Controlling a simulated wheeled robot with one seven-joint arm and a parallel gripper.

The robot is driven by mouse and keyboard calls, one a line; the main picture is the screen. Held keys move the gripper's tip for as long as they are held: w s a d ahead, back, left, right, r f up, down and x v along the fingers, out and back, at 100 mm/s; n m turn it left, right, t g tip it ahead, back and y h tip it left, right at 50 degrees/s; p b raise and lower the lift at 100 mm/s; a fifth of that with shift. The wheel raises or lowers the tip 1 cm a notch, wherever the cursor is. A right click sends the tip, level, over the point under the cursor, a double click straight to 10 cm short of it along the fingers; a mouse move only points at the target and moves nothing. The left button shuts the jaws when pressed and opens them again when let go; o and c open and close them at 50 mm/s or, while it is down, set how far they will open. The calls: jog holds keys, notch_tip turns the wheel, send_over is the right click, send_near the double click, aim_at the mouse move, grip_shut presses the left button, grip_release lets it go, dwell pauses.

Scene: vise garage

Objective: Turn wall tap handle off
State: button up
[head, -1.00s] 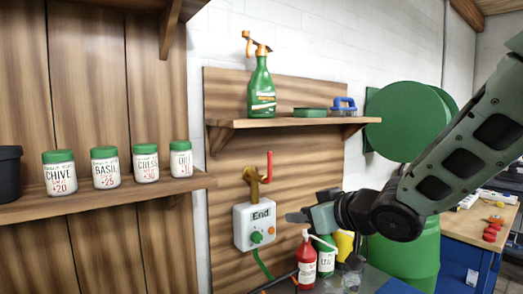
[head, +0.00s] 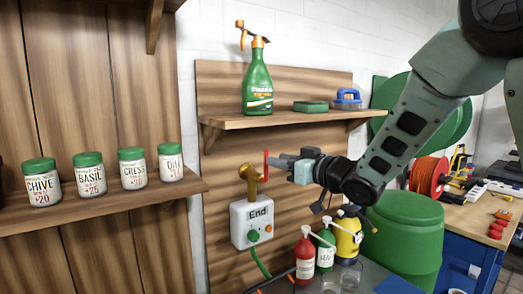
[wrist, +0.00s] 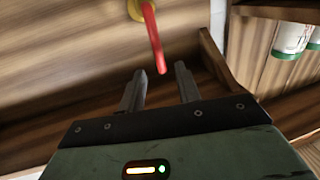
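My gripper (head: 272,160) is right beside the handle in the head view. I cannot tell from the head view whether a finger touches the handle.
A white box labelled End (head: 252,222) hangs below the tap. A shelf (head: 285,117) with a green spray bottle (head: 258,82) is above. Red (head: 305,260) and yellow (head: 348,240) bottles stand below. A jar shelf (head: 100,212) is at left.

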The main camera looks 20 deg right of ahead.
jog(key=p, duration=0.2)
send_over(261, 178)
grip_shut()
